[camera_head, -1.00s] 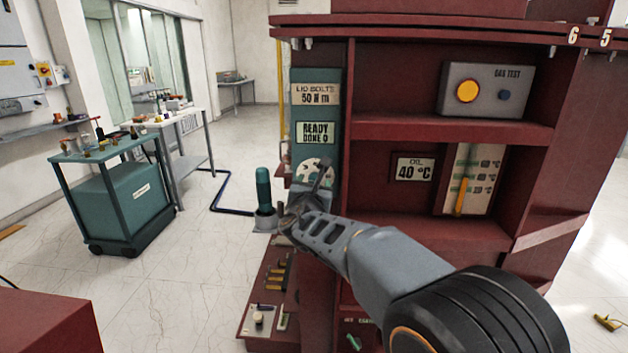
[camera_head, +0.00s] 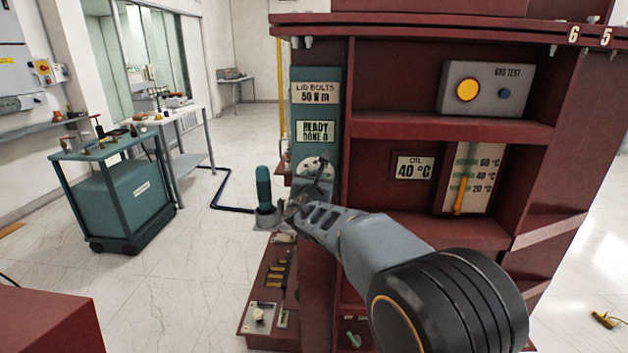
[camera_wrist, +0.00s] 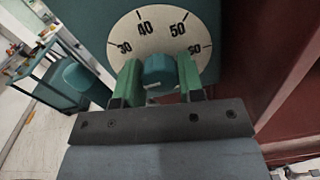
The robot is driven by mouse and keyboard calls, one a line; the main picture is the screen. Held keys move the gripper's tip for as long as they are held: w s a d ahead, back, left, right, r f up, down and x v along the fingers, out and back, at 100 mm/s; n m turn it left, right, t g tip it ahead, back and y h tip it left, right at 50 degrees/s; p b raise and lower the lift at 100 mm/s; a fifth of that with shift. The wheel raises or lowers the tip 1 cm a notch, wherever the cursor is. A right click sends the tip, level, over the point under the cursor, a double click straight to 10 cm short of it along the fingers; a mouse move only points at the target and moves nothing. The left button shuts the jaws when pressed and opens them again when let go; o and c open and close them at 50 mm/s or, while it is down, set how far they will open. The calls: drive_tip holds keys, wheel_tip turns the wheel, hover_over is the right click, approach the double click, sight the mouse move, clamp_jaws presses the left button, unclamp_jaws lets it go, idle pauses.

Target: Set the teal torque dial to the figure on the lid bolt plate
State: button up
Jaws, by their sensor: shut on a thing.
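The lid bolt plate (camera_head: 315,93) reads "LID BOLTS 50 N m" at the top of the teal panel. Below it a sign (camera_head: 315,131) reads "READY" and "DONE 0". The pale dial face (camera_wrist: 163,32) shows 30, 40, 50 and 60 in the wrist view. The teal torque dial knob (camera_wrist: 158,70) sits between the green fingers of my gripper (camera_wrist: 157,80), which is shut on it. A small pale mark shows at the knob's lower edge; where its pointer points I cannot tell. In the head view my gripper (camera_head: 298,205) covers much of the dial.
A teal-handled tool (camera_head: 263,188) stands upright in a grey holder just left of my gripper. The red cabinet's shelves hold the gas test box (camera_head: 486,90) and the oil gauge (camera_head: 467,180).

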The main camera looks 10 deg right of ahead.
drive_tip(key=c, duration=0.3)
drive_tip(key=shift+f+b, duration=0.1)
drive_tip(key=shift+b, duration=0.2)
